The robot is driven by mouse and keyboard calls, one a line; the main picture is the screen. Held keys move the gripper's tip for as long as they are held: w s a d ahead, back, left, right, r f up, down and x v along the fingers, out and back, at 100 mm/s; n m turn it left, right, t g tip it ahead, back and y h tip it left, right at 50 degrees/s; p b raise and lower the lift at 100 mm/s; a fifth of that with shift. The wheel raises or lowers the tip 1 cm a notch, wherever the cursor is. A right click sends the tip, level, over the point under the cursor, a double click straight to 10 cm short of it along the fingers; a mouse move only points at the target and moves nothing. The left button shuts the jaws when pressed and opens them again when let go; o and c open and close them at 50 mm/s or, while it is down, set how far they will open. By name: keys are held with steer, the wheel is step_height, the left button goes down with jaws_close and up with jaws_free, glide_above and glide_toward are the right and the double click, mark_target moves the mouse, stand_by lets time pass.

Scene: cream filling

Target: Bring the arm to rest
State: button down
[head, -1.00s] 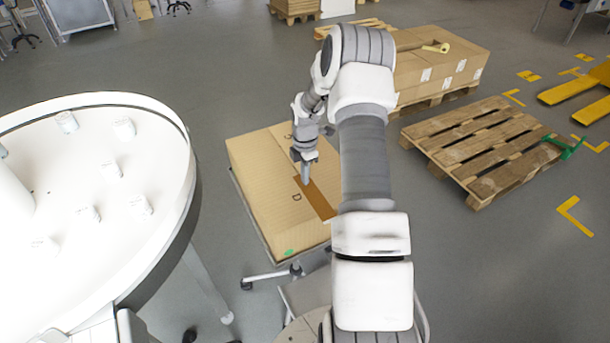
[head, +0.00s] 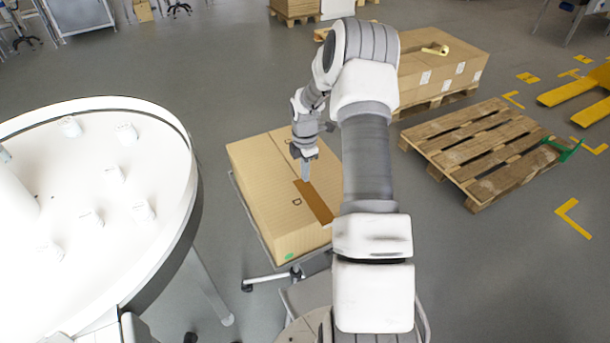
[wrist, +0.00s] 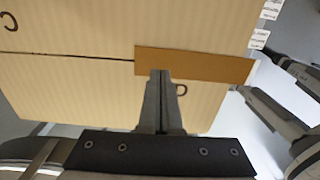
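My gripper (head: 306,178) hangs at the end of my bent arm, above a closed cardboard box with brown tape. In the wrist view the two gripper fingers (wrist: 160,72) lie together, with no gap and nothing between them. They show in front of the box top (wrist: 60,85) and the tape strip (wrist: 195,64). I cannot tell the exact height of the fingertips above the box.
A round white table (head: 183,190) with several small white containers (head: 91,219) stands at the left. The cardboard box (head: 258,165) rests on a wheeled base. Grey floor lies between.

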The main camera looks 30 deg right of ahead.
steer(key=shift+r+p, duration=0.5)
steer(key=shift+r, duration=0.75)
steer(key=shift+a+r, duration=0.1)
steer(key=shift+r, duration=0.2)
steer(key=s+a+r+m+t+h, duration=0.1)
steer(key=s+a+r+m, duration=0.25)
steer(key=r, duration=0.45)
steer(key=s+a+r+m, duration=0.2)
steer(key=a+r, duration=0.2)
steer(key=r, duration=0.4)
steer(key=s+a+r+m+t+h, duration=0.15)
steer(key=a+r, duration=0.25)
steer(key=r, duration=0.4)
steer(key=s+a+r+m+t, duration=0.1)
steer(key=s+a+r+m, duration=0.1)
steer(key=s, duration=0.4)
steer(key=s+a+r+m+t+y, duration=0.1)
steer(key=s+a+r+m, duration=0.2)
steer(key=s, duration=0.4)
steer(key=s+a+r+m+t+y, duration=0.1)
steer(key=s+a+r+m, duration=0.1)
steer(key=s+a+m, duration=0.3)
steer(key=shift+s+r, duration=0.15)
steer(key=shift+s, duration=1.1)
steer(key=shift+d+m+y, duration=0.2)
steer(key=shift+m+y, duration=0.05)
steer(key=shift+m, duration=0.05)
